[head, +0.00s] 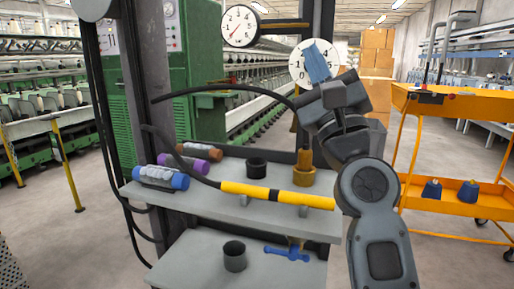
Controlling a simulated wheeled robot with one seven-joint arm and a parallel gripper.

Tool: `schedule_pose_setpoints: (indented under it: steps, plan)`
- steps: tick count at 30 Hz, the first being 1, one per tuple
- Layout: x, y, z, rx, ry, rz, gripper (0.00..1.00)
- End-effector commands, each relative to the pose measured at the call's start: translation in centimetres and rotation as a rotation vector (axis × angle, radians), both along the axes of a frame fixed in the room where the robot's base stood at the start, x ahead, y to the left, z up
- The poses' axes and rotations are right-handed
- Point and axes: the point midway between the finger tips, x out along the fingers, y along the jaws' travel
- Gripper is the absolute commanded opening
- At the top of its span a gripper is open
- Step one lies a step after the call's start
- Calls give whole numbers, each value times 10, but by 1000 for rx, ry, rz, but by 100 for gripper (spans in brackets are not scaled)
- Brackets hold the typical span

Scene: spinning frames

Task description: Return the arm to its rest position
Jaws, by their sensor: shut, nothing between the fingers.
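My arm rises from the bottom right, folded, with its dark grey wrist at the upper middle right. At its end is my gripper (317,60), seen as a narrow blue piece pointing up in front of the right gauge. It is shut and holds nothing. It is above the grey workbench (268,212) and apart from the things on it. My arm hides the bench's right end and part of the dark post behind.
A lower shelf (200,262) holds a dark cup (235,256) and blue valve (288,254). An orange cart (452,106) stands right.

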Motion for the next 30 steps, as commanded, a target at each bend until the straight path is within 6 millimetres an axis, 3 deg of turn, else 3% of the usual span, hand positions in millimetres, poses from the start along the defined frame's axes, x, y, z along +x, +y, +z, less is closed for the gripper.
schedule_pose_setpoints:
  steps: [8,17,23,30]
  plan:
    - [-6,-10,-41,-89,41,-97,0]
    - [-29,-30,-115,-280,115,-276,0]
    - [-69,-54,-193,-526,194,-459,0]
    - [-138,-82,-271,-867,275,-652,0]
